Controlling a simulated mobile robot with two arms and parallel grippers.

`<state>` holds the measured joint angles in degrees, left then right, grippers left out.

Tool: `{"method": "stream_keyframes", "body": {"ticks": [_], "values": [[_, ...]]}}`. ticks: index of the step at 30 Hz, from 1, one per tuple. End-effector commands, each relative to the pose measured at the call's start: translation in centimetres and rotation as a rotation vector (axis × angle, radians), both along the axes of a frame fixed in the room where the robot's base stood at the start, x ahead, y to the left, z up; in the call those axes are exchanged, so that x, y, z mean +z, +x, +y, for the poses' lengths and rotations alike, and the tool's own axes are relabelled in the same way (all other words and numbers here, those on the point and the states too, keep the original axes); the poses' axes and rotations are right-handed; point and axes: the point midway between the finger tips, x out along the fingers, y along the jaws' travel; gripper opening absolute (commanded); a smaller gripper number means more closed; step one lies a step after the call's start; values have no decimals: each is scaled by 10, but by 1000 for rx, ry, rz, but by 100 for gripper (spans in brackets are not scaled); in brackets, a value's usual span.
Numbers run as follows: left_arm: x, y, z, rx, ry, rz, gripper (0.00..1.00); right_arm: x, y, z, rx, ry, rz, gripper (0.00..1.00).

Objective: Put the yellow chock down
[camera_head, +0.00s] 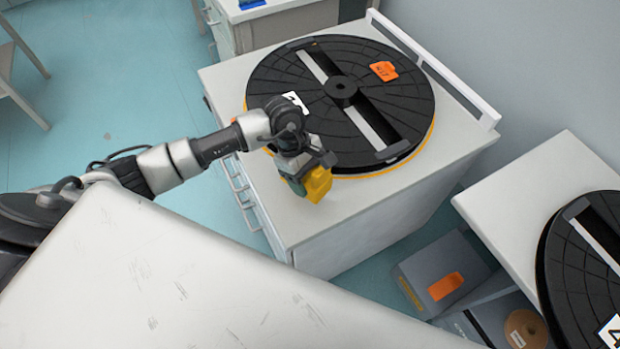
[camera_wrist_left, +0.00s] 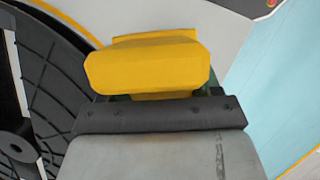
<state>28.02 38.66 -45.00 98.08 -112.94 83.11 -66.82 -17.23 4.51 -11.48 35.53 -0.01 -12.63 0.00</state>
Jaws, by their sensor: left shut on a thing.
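The yellow chock (camera_head: 319,184) is in my left gripper (camera_head: 303,175), at the front left part of the white cabinet top (camera_head: 360,207). In the left wrist view the chock (camera_wrist_left: 148,64) fills the space ahead of the dark gripper edge (camera_wrist_left: 160,113). My left gripper is shut on it. Whether the chock touches the cabinet top or is just above it I cannot tell. The big black reel (camera_head: 290,75) lies flat on the cabinet just behind the chock. The reel also shows at the left of the left wrist view (camera_wrist_left: 50,85). My right gripper is not in view.
A white rail (camera_head: 440,70) runs along the cabinet's back right edge. A second cabinet (camera_head: 530,180) with another black reel (camera_head: 570,270) stands at the right. Grey bins with orange labels (camera_head: 445,286) sit between them. Bare cabinet top lies right of the chock.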

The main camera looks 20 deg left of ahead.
Motion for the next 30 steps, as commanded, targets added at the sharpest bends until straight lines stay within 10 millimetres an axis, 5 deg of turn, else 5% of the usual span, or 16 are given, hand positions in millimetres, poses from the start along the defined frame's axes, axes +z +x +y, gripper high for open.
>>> {"method": "stream_keyframes", "body": {"ticks": [14,26,27,30], "values": [[-44,9,3,-2,-1,2,31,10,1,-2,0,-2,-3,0],[-51,9,3,-3,0,-1,31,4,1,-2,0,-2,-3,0],[-49,9,3,-3,0,1,70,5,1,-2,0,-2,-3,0],[-49,9,3,-3,0,1,85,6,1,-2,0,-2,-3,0]]}}
